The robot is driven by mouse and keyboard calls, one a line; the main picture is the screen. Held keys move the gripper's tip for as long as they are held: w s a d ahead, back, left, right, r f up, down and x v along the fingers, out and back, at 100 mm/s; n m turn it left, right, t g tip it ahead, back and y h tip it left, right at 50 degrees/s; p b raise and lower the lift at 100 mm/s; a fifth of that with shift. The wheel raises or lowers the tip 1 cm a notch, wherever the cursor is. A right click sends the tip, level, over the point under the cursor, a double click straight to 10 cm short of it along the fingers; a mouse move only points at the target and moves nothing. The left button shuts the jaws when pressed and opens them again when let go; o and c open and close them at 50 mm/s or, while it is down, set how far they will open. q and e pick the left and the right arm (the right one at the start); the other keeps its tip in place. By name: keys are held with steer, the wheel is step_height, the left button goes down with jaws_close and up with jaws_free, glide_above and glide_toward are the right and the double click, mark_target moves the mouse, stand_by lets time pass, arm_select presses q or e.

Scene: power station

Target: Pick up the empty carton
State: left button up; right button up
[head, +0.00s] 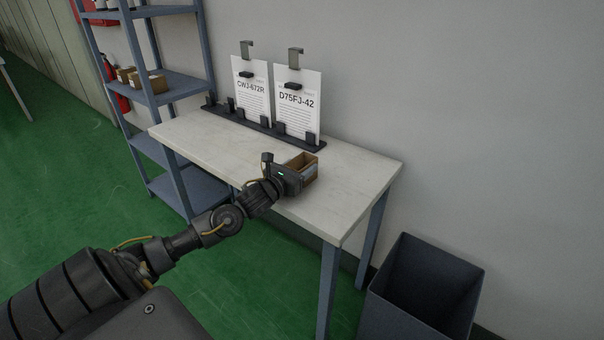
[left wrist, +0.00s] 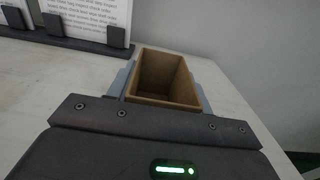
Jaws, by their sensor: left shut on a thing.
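The carton (head: 309,163) is a small brown open-topped box on the white table, near its middle. In the left wrist view the carton (left wrist: 165,79) stands upright, and its inside looks empty. My left gripper (left wrist: 164,84) has a grey finger on each side of the carton and is shut on it. In the head view the left gripper (head: 299,172) reaches over the table's front edge, and its body hides part of the carton. I cannot tell whether the carton touches the table. My right gripper is not in view.
The white table (head: 358,180) has free room right of the carton. A dark rack (head: 285,137) with two clipboards stands at its back. A grey open bin (head: 425,285) stands on the floor at the right. A blue shelf (head: 172,88) with small boxes (head: 140,78) is at the left.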

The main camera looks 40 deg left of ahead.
arm_select(q)
steer(key=shift+r, duration=0.1)
